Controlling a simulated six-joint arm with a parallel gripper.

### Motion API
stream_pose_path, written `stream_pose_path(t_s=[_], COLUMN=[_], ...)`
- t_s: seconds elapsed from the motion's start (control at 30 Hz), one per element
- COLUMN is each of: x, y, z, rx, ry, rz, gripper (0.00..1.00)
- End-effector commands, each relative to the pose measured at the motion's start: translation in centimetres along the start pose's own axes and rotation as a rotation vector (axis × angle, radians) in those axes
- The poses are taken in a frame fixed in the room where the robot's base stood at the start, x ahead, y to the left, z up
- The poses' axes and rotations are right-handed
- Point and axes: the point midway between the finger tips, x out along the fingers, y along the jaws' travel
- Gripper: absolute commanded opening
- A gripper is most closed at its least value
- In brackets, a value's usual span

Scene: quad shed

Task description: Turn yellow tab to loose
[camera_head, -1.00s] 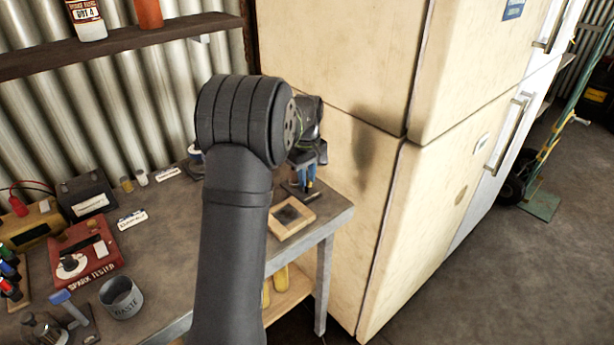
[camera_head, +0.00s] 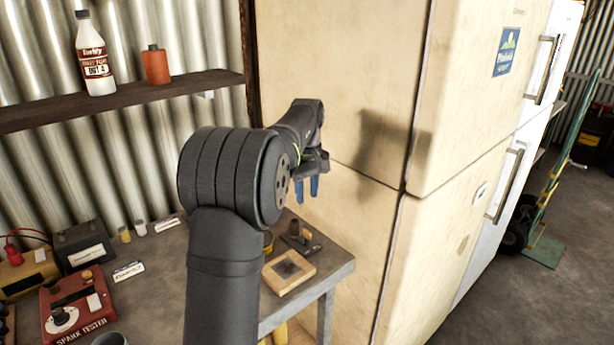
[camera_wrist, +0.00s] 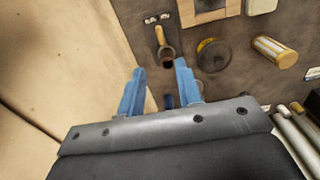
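My gripper (camera_head: 307,192) hangs over the right end of the bench, beside the cream fridge. Its two blue fingers are apart with nothing between them, and this gap also shows in the wrist view (camera_wrist: 159,68). Below the fingers, apart from them, a small dark fitting (camera_head: 297,234) stands on the bench.
A wooden block with a dark centre (camera_head: 289,272) lies close to the fitting. A round dark tin (camera_wrist: 212,55) and a yellow cylinder (camera_wrist: 275,50) stand near it. The cream fridge (camera_head: 345,215) stands close alongside. A red spark tester (camera_head: 75,305) is farther left.

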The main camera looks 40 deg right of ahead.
Motion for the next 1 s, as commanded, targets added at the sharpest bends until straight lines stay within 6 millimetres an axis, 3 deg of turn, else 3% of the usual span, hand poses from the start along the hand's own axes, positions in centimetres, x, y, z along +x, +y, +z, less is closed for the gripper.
stream_pose_path(t_s=[0.1, 0.3, 1.0], x=[-2.3, -4.4, -4.7], y=[0.0, 0.0, 0.0], z=[0.0, 0.0, 0.0], rx=[0.0, 0.0, 0.0], ry=[0.002, 0.001, 0.0], rz=[0.002, 0.001, 0.0], gripper=[0.32, 0.32, 0.32])
